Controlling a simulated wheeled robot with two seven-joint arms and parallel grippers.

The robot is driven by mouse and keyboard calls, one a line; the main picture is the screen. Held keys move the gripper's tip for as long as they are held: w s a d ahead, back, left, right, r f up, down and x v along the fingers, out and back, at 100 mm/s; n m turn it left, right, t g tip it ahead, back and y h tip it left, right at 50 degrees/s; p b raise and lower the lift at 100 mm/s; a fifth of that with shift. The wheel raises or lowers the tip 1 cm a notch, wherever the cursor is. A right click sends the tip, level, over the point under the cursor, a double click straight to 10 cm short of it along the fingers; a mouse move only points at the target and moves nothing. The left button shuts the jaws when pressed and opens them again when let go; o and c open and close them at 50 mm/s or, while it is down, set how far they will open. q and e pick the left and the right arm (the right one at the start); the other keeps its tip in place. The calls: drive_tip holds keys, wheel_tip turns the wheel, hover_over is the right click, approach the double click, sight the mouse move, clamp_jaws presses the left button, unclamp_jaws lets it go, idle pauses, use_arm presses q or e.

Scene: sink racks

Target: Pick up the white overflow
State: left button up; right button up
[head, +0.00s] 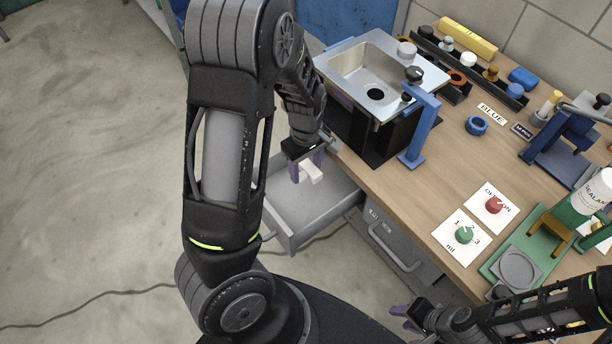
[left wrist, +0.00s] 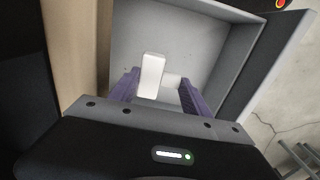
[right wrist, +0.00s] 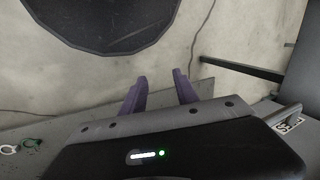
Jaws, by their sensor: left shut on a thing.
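The white overflow (head: 313,173) is a small white piece with a flat upright part and a short side stub. It also shows in the left wrist view (left wrist: 152,76). My left gripper (head: 305,167) is shut on it, with the purple fingers on either side, over the open grey drawer (head: 283,226). My right gripper (right wrist: 160,80) has its purple fingers apart with nothing between them. In the head view it is low, in front of the bench near the bottom edge.
The metal sink (head: 352,75) stands on the bench behind the drawer, with a blue stand (head: 421,128) beside it. Switch cards (head: 462,238) and a green fixture (head: 540,240) are at the right. The bench middle is mostly clear.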

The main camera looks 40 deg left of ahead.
sight(306, 171)
use_arm(q)
wheel_tip(306, 171, up, 10)
drive_tip(key=p, duration=0.1)
idle(0.7)
